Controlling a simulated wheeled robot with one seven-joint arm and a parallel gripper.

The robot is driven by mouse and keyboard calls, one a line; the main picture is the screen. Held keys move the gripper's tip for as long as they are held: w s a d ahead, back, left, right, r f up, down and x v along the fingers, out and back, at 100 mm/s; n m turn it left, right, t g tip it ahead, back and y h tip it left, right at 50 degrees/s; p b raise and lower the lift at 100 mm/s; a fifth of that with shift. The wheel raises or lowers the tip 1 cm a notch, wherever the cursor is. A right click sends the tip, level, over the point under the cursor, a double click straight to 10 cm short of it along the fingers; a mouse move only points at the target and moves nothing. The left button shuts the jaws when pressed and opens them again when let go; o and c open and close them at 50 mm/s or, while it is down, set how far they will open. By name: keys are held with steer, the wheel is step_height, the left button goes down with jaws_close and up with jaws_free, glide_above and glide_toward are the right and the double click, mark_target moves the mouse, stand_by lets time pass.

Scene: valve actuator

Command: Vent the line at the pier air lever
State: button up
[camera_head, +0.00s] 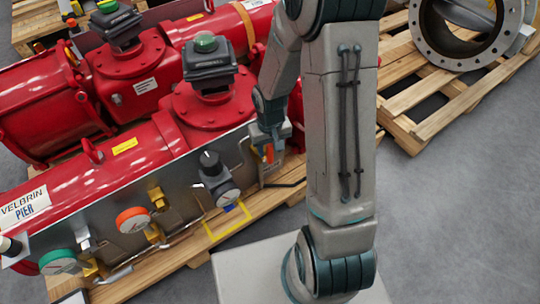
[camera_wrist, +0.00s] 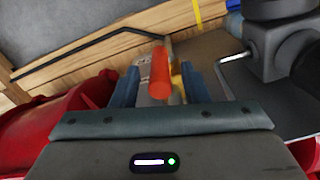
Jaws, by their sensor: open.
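The near red actuator (camera_head: 125,165) bears a white label reading VELBRIN PIER (camera_head: 24,207). A small orange lever (camera_head: 268,153) shows at the right end of its grey panel. In the wrist view the orange lever (camera_wrist: 160,72) stands between my gripper's two blue fingers, with a yellow brass part partly hidden behind it. My gripper (camera_wrist: 160,85) is open, with a finger on each side and visible gaps to the lever. In the head view my gripper (camera_head: 265,138) is at the lever, and my arm hides part of the area.
A dark knob and gauge (camera_head: 222,188) sit left of the lever; an orange-rimmed gauge (camera_head: 132,220) and a green-rimmed gauge (camera_head: 58,262) are further left. A bent dark rod (camera_wrist: 85,45) lies near the gripper. A second red actuator (camera_head: 135,70) stands behind. Grey floor is open at right.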

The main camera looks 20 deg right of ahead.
steer(key=shift+f+b, duration=0.35)
steer(key=shift+f, duration=1)
jaws_close()
